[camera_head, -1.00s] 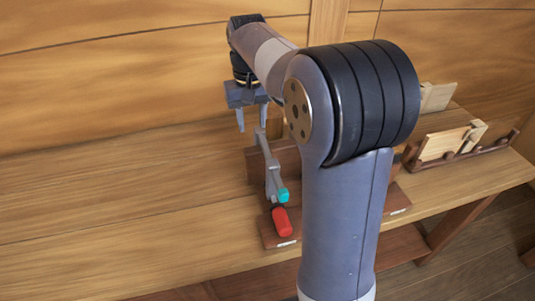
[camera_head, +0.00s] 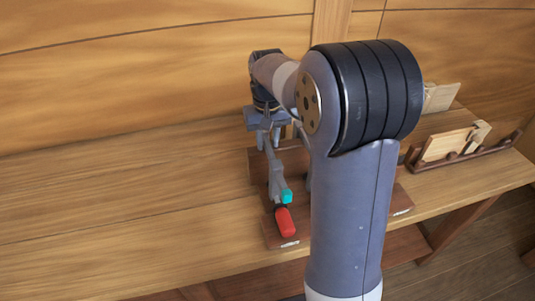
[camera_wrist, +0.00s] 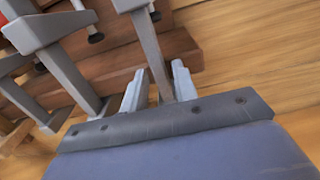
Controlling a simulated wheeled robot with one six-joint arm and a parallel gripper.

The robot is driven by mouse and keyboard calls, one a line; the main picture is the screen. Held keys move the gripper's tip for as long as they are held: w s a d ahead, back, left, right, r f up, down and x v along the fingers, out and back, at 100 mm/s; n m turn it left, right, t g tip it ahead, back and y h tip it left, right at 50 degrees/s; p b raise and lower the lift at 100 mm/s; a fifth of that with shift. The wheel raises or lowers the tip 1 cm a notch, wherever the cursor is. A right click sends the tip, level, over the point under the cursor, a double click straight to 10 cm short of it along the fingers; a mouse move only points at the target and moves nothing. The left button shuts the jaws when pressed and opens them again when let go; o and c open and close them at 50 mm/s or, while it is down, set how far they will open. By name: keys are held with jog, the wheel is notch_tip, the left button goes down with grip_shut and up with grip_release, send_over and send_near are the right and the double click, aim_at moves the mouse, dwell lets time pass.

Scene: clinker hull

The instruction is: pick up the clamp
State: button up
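The clamp (camera_head: 272,168) has a grey metal bar, a teal part and a red handle, and stands in a dark wooden rack (camera_head: 278,238) on the bench. In the head view my gripper (camera_head: 269,143) is lowered over its far upper end. In the wrist view the clamp's grey bar (camera_wrist: 150,48) runs between the two fingers of my gripper (camera_wrist: 160,85). The fingers are apart, one on each side of the bar, close to it. No firm grip shows. My arm hides part of the rack in the head view.
A second grey clamp bar (camera_wrist: 72,72) stands left of the first in the wrist view, close to my gripper. A rack with light wooden pieces (camera_head: 452,143) stands at the right. The bench (camera_head: 120,210) is clear on the left. A plank wall (camera_head: 130,70) rises behind.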

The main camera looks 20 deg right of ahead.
grip_shut()
jog(key=shift+r, duration=0.1)
dwell(1.0)
